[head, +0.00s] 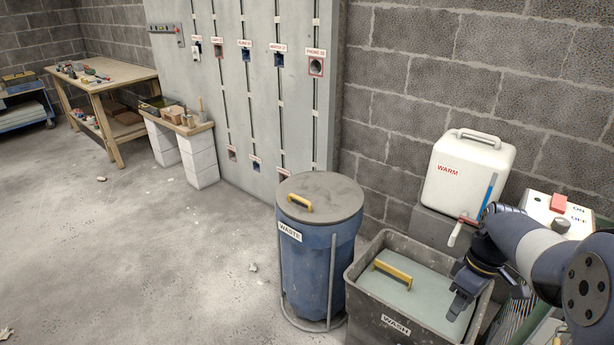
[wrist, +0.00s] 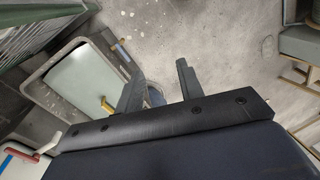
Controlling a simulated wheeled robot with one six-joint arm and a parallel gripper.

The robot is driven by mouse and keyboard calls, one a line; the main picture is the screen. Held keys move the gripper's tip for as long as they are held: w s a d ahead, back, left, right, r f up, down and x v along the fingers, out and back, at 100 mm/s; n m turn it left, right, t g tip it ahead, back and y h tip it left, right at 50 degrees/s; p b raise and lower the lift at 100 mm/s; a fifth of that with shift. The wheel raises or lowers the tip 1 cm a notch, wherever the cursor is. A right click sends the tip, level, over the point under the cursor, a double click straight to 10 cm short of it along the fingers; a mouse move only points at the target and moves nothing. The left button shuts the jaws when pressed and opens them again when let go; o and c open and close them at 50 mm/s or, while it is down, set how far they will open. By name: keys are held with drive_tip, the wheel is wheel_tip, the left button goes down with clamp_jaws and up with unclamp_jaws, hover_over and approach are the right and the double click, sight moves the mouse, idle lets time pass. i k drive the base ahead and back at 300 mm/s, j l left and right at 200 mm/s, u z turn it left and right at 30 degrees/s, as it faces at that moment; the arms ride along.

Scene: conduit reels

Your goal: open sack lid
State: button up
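The blue waste sack (head: 305,262) stands upright in a metal frame, with a "WASTE" label on its front. Its round grey lid (head: 335,190) lies flat and closed on top, with a yellow handle (head: 300,203) on its left part. My gripper (head: 460,298) is over the right side of the wash tub, to the right of the sack and apart from the lid. In the wrist view my gripper (wrist: 160,72) has its two fingers spread, with nothing held. A small blue patch shows between the fingers there; the lid is mostly hidden.
The grey wash tub (head: 362,303), with a pale cover and yellow handle, stands right of the sack. Behind it are a white "WARM" container (head: 465,172) with a tap and an ON/OFF box (head: 556,212). A grey panel (head: 262,110) stands behind the sack.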

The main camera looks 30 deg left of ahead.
sight(316, 198)
drive_tip(key=i+j+u, duration=0.15)
drive_tip(key=i+j, duration=0.25)
drive_tip(key=j, duration=0.35)
drive_tip(key=i+j+u, duration=0.15)
drive_tip(key=i+j, duration=0.35)
drive_tip(key=j, duration=0.2)
drive_tip(key=i+j+u, duration=0.15)
drive_tip(key=i+j, duration=0.3)
drive_tip(key=j, duration=0.15)
